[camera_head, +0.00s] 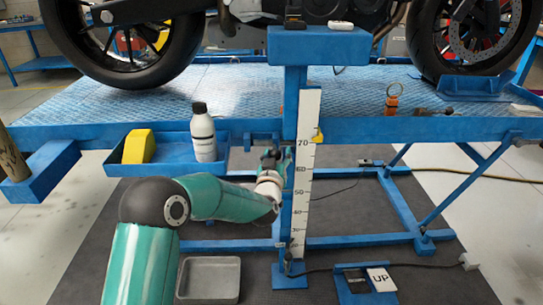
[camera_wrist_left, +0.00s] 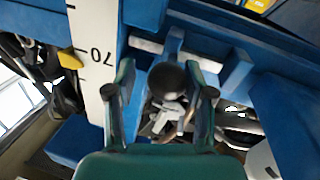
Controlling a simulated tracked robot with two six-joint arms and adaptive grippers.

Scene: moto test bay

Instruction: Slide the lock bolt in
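The lock bolt's round black knob (camera_wrist_left: 168,80) shows in the left wrist view, in front of a blue bracket (camera_wrist_left: 238,70) under the lift table's edge. Pale metal pieces (camera_wrist_left: 147,45) show on both sides behind the knob; I cannot tell how far the bolt is in. My left gripper (camera_wrist_left: 160,92) is open, with one finger on each side of the knob and gaps between. In the head view my left gripper (camera_head: 272,160) is small beside the post below the table and hides the knob. My right gripper is not in view.
A white height scale (camera_head: 302,180) with a yellow pointer (camera_head: 318,136) stands just right of the left gripper. A blue tray (camera_head: 176,150) holds a white bottle (camera_head: 203,135) and a yellow object (camera_head: 139,146). The motorcycle wheel (camera_head: 125,45) rests on the lift table (camera_head: 250,85). A grey tray (camera_head: 210,280) lies below.

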